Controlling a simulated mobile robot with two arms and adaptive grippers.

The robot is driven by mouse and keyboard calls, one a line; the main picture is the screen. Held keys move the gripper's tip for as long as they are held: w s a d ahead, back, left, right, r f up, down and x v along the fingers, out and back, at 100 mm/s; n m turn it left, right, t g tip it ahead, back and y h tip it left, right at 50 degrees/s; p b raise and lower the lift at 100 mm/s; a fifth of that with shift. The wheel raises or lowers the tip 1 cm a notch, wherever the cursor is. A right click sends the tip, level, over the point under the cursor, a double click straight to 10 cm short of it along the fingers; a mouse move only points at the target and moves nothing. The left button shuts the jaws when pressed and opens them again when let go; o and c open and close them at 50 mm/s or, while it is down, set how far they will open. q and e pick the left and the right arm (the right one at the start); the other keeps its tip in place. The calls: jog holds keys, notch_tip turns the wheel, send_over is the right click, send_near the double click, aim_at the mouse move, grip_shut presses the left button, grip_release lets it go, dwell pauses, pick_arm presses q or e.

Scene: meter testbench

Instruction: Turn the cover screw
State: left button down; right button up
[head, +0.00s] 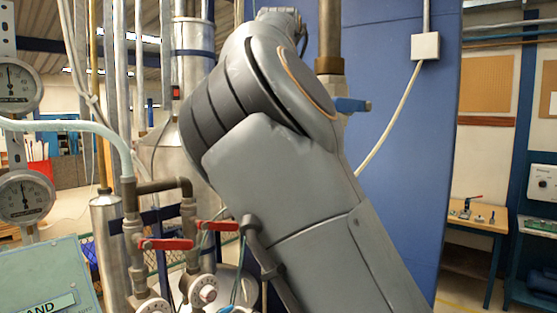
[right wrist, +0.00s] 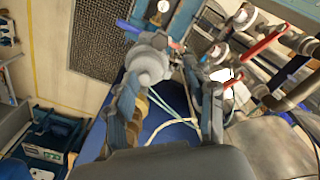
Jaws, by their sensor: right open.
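My right gripper (right wrist: 171,90) is open in the right wrist view, its two dark fingers reaching up from the bottom edge. Nothing is seen held between them. A grey, rounded metal housing (right wrist: 149,66) shows close to the left fingertip; I cannot tell whether they touch. I cannot pick out the cover screw in either view. In the head view my large grey arm fills the middle and hides what is behind it; its gripper does not show there. My left gripper is in neither view.
Pipes with red-handled valves (head: 166,244) and round dials stand left of my arm. Two pressure gauges (head: 25,196) are at the far left, above a green panel (head: 45,280). A blue-handled valve (head: 351,105) is behind my arm. A wooden bench (head: 481,222) stands at right.

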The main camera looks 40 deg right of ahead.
jog(key=shift+f+m, duration=6)
grip_shut()
